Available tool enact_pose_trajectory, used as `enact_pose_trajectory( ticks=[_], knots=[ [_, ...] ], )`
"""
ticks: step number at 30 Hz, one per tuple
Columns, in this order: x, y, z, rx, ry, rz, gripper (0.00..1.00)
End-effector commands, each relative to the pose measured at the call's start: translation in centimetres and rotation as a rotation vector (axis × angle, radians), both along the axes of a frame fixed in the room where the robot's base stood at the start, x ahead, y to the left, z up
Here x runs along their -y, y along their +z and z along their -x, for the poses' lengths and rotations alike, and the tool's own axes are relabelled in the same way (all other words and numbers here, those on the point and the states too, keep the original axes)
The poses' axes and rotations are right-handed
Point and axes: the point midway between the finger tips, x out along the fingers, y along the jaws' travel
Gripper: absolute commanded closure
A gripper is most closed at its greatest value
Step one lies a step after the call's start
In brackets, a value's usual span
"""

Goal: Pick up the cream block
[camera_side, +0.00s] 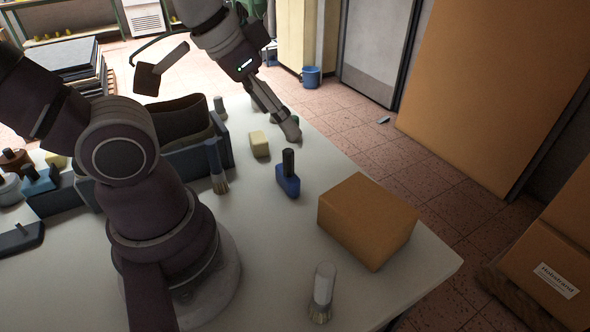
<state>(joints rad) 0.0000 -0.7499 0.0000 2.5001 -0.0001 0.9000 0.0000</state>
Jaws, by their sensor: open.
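The cream block (259,144) sits on the white table, behind the blue bottle with the black top (288,176). My gripper (284,118) reaches down from the top, with its fingers just above and to the right of the block in the picture. It is open and holds nothing. The fingers overlap in this view, so the gap between them is hard to see. The block is in plain view and apart from the fingers.
A large orange-brown box (368,220) stands at the table's right. A brush (215,168) stands left of the block, by a blue bin (190,160). A clear-topped brush (322,292) is at the front. The white table (265,235) is clear in its middle.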

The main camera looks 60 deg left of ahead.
Motion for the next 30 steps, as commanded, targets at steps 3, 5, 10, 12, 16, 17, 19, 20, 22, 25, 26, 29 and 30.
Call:
enact_pose_trajectory(
  ticks=[3,5,10,12,16,17,19,20,22,25,26,29,30],
  knots=[
    [0.0,0.0,0.0,0.000,0.000,0.000,0.30],
    [0.0,0.0,0.0,0.000,0.000,0.000,0.30],
    [-0.7,0.3,-0.8,-0.027,0.069,0.015,0.30],
    [-2.1,0.6,-2.2,-0.075,0.194,0.046,0.30],
    [-6.9,0.0,-5.6,-0.184,0.531,0.130,0.30],
    [-8.2,-0.4,-6.2,-0.209,0.609,0.149,0.30],
    [-11.5,-1.9,-7.3,-0.262,0.794,0.196,0.30],
    [-12.9,-2.7,-7.6,-0.283,0.870,0.215,0.30],
    [-16.0,-4.6,-7.9,-0.328,1.033,0.257,0.30],
    [-19.3,-7.3,-7.5,-0.375,1.214,0.304,0.30],
    [-20.1,-7.9,-7.3,-0.384,1.254,0.314,0.30],
    [-21.5,-9.4,-6.8,-0.406,1.341,0.337,0.30],
    [-21.8,-9.8,-6.7,-0.409,1.356,0.340,0.30]
  ],
)
